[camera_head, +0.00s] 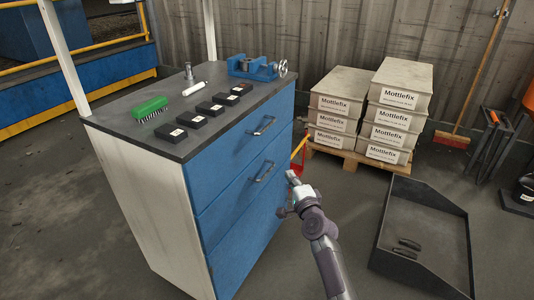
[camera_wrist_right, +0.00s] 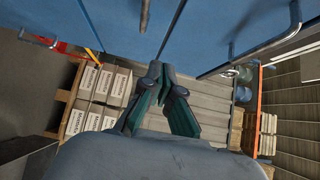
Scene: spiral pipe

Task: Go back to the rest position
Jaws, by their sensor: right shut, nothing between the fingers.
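My right gripper (camera_head: 291,177) is raised in front of the blue drawer front of the cabinet (camera_head: 245,146), to the right of the drawer handles. In the right wrist view its two fingers (camera_wrist_right: 158,70) meet at the tips, shut with nothing between them. The cabinet's blue front and a long handle (camera_wrist_right: 265,42) show just beyond the fingertips in that view. Whether the gripper touches the cabinet cannot be told. My left gripper is not in view.
On the cabinet top lie a green brush (camera_head: 149,107), several black blocks (camera_head: 171,133), a white tube and a blue vise (camera_head: 252,68). Stacked Mottlefix boxes (camera_head: 400,95) stand on a pallet behind. A dark open tray (camera_head: 425,215) lies on the floor at right. Floor between is clear.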

